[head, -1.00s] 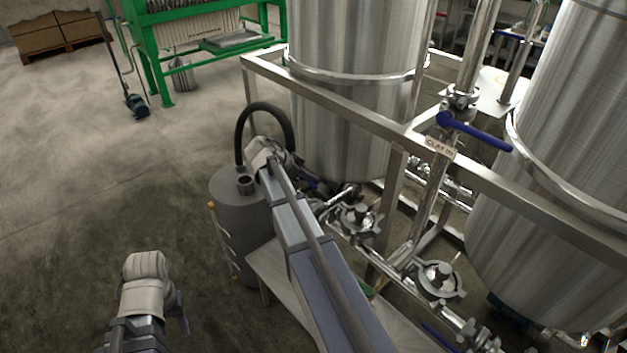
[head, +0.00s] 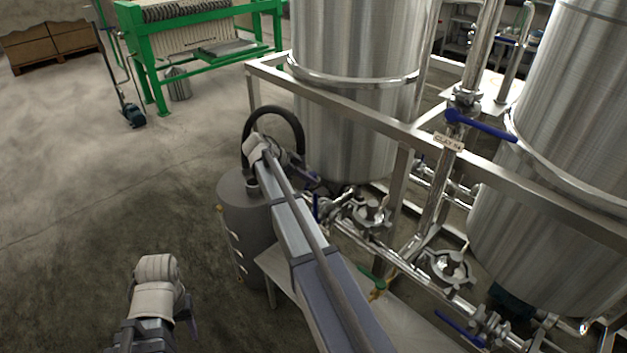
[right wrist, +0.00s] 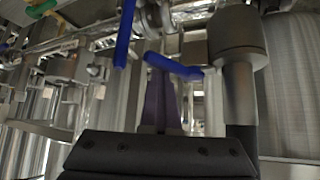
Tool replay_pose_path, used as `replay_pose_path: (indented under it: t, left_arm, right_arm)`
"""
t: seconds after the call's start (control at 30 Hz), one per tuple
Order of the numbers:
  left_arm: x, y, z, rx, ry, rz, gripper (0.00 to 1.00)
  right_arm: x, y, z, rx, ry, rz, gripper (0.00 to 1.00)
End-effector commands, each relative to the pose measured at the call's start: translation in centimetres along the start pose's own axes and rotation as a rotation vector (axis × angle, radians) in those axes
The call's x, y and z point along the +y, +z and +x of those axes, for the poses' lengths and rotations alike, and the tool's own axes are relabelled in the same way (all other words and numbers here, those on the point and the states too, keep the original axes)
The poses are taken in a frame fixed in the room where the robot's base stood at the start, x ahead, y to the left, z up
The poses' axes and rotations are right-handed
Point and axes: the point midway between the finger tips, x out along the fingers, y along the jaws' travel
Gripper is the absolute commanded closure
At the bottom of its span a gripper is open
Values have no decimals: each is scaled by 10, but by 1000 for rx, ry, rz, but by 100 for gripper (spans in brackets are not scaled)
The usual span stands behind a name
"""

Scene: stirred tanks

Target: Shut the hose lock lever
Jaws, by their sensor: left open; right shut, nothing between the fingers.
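A black hose (head: 272,112) arches beside the left tank, partly behind my right arm. In the right wrist view a grey cylindrical coupling (right wrist: 237,35) sits above the black hose end (right wrist: 241,108). A short blue lever (right wrist: 172,66) reaches sideways towards the coupling, just beyond my right fingers; it looks like the hose lock lever. My right gripper (right wrist: 161,88) is shut and empty, its tips close below this lever; contact cannot be told. It also shows in the head view (head: 318,183). My left gripper (head: 190,318) is open and empty above the floor, far from the hose.
Another blue handle (right wrist: 124,35) hangs left of the fingers. A grey drum (head: 245,225) stands under the hose. Pipes, valves, a green handle (head: 371,279) and a steel frame (head: 350,113) crowd the right.

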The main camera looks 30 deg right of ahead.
Motion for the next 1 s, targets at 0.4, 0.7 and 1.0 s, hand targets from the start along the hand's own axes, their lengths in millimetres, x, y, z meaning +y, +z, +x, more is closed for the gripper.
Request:
replay_pose_path:
  t: [0.4, 0.7, 1.0]
  left_arm:
    - [0, 0, 0, 0, 0, 0, 50]
    - [0, 0, 0, 0, 0, 0, 50]
    - [0, 0, 0, 0, 0, 0, 50]
  right_arm:
    - [-8, 7, -6, -3, -7, -2, 100]
    - [-10, 8, -7, -4, -10, -3, 100]
    - [-11, 9, -7, -4, -11, -3, 100]
